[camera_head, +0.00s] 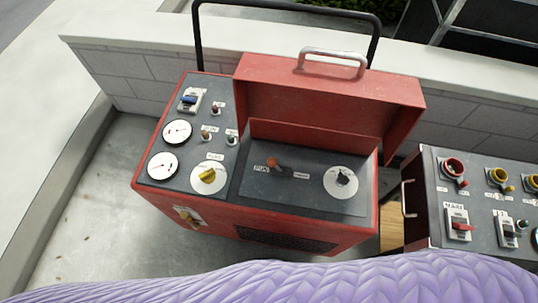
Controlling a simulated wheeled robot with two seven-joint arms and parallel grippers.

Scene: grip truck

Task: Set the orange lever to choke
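The orange lever (272,162) sits on the dark panel inside the open red box, near the panel's left-middle. A small white label (261,168) is at its left and another label (301,175) is at its right. The lever's knob appears to lean toward the left label. The lettering is too small to read with certainty. Neither of my grippers shows in the head view.
The red machine (250,236) has its lid (320,95) raised, with a metal handle. Gauges, switches and a yellow knob (208,175) are on its left panel. A round dial (341,182) is right of the lever. A second control box (480,215) stands at the right.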

